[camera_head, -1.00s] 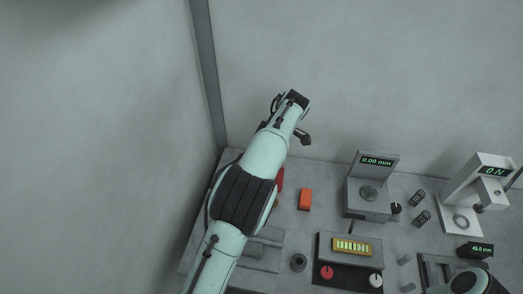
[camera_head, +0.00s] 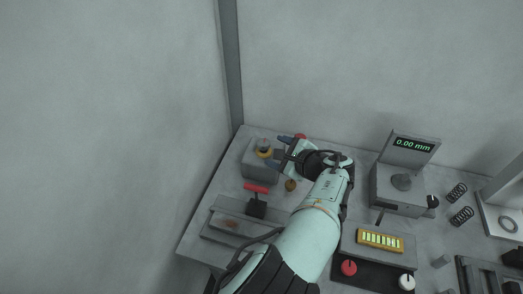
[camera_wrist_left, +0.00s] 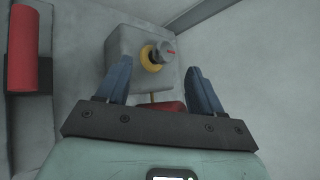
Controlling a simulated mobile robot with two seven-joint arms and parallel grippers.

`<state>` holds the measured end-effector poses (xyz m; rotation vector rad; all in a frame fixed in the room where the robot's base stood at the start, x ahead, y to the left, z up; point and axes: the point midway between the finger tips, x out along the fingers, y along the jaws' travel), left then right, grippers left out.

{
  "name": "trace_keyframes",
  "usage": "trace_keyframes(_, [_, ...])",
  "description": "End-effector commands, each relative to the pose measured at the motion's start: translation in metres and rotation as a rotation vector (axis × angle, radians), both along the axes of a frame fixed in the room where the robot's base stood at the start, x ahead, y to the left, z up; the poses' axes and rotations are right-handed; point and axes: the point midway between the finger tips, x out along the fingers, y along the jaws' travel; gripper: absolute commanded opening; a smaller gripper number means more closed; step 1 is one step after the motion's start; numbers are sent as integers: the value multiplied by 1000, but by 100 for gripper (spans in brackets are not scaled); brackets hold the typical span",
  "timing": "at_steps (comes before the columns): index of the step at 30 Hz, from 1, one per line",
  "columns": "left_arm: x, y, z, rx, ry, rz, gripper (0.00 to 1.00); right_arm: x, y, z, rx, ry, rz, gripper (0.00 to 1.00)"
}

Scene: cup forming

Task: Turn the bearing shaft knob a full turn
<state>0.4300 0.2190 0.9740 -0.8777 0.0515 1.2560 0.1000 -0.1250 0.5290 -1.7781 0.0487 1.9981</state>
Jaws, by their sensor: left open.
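My left gripper (camera_head: 279,150) is just right of the block. In the wrist view its two blue fingers (camera_wrist_left: 160,70) are spread apart, with the knob beyond and between them. The fingers hold nothing. My right gripper is out of view.
A gauge reading 0.00 mm (camera_head: 413,146), a panel with red and white knobs (camera_head: 378,262) and springs (camera_head: 456,193) lie to the right. Walls close off the back and left.

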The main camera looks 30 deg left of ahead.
Motion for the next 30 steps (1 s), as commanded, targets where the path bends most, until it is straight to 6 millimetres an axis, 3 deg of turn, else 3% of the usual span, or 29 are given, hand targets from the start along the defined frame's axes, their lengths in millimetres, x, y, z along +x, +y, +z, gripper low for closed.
trace_keyframes(1, [-2, -4, -7, 71, 95, -93, 67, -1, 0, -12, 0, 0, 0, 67])
trace_keyframes(6, [-5, -12, -9, 282, 364, -326, 67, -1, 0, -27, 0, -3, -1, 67])
trace_keyframes(14, [-3, -9, -10, 383, 492, -423, 67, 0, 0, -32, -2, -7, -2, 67])
trace_keyframes(30, [46, 71, -50, 381, 490, -419, 67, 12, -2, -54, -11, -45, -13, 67])
